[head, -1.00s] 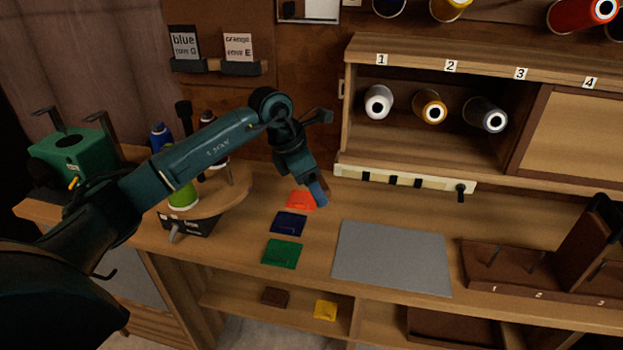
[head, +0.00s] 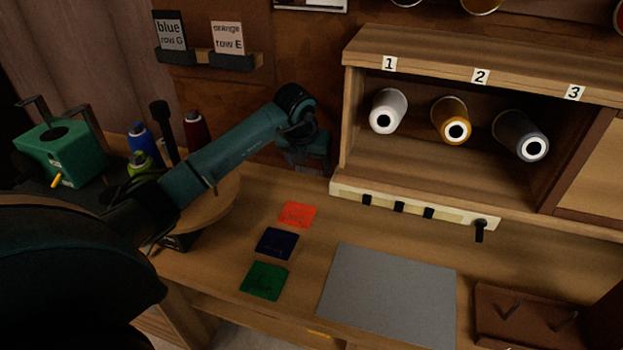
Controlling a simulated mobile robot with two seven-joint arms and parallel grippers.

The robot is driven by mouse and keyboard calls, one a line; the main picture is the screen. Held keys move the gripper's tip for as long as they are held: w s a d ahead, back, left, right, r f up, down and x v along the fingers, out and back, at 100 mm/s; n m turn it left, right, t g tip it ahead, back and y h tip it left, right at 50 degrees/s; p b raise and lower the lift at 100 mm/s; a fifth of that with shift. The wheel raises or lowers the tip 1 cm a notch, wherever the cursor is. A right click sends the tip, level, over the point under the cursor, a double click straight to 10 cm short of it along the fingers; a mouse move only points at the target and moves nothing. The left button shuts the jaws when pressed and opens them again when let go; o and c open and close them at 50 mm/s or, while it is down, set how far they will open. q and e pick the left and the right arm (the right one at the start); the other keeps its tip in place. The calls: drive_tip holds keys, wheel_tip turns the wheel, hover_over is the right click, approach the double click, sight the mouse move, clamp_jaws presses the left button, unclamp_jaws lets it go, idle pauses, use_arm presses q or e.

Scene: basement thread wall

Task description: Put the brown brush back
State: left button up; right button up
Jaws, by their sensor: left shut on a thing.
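My left gripper (head: 312,160) is at the wall side of the bench, by the left end of the pale rail below the cubby. It is dark and partly hidden by its own wrist. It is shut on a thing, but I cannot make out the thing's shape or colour. No brown brush shows clearly anywhere in the head view. The pale rail (head: 385,203) has several dark clips, and a black handle (head: 480,230) hangs at its right end. My right gripper is not in view.
White (head: 387,110), gold (head: 450,120) and grey (head: 520,135) thread cones lie in the numbered cubby. Red (head: 298,214), navy (head: 277,242) and green (head: 265,280) patches lie left of a grey mat (head: 390,298). A brown pegged rack (head: 515,320) stands at lower right.

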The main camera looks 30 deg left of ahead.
use_arm(q)
drive_tip(key=shift+f, duration=2.7)
drive_tip(key=o, duration=1)
drive_tip(key=shift+f, duration=0.1)
drive_tip(key=v, duration=1.2)
